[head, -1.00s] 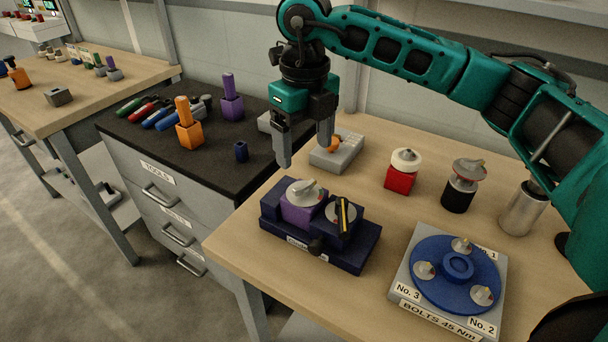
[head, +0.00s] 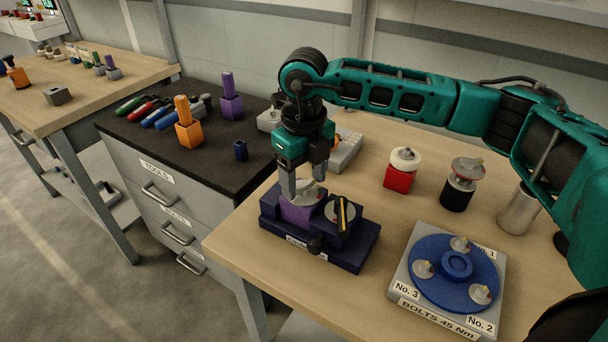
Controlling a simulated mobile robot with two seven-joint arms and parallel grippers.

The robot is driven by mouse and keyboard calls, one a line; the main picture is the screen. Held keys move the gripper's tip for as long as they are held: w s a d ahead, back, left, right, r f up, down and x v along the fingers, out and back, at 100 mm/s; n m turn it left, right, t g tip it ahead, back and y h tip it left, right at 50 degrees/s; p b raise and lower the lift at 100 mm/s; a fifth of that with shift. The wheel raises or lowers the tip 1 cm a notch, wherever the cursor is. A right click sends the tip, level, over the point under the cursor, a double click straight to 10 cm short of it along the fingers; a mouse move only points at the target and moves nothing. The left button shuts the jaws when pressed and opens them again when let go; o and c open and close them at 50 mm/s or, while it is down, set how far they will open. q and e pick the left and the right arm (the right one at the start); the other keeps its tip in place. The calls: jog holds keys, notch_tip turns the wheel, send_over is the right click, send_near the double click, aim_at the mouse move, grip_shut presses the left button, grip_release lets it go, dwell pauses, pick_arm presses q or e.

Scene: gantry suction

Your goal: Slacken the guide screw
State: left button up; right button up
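A dark blue fixture block (head: 350,256) stands near the table's left front edge. On it is a purple block (head: 296,215) with a silver winged screw head (head: 308,194) on top. Beside it is a second round silver head with a black and yellow bar (head: 342,214). A front label is partly hidden, so I cannot read which is the guide screw. My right gripper (head: 303,190) points down at the silver winged head, fingers apart on either side of it. The fingers partly cover the head; contact is unclear. My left gripper is not in view.
A grey plate with a blue bolt disc (head: 433,290) lies right of the fixture. A red block with a white top (head: 399,178), a black post (head: 458,192) and a metal cylinder (head: 520,212) stand behind. A grey box (head: 347,147) sits behind the gripper.

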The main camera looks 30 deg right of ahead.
jog(key=c, duration=0.7)
jog(key=n+b, duration=0.2)
jog(key=shift+f+n, duration=0.1)
jog(key=shift+n, duration=0.2)
jog(key=shift+n+b, duration=0.9)
jog(key=shift+n, duration=1.1)
jog(key=o, duration=1)
jog(key=shift+o, duration=0.2)
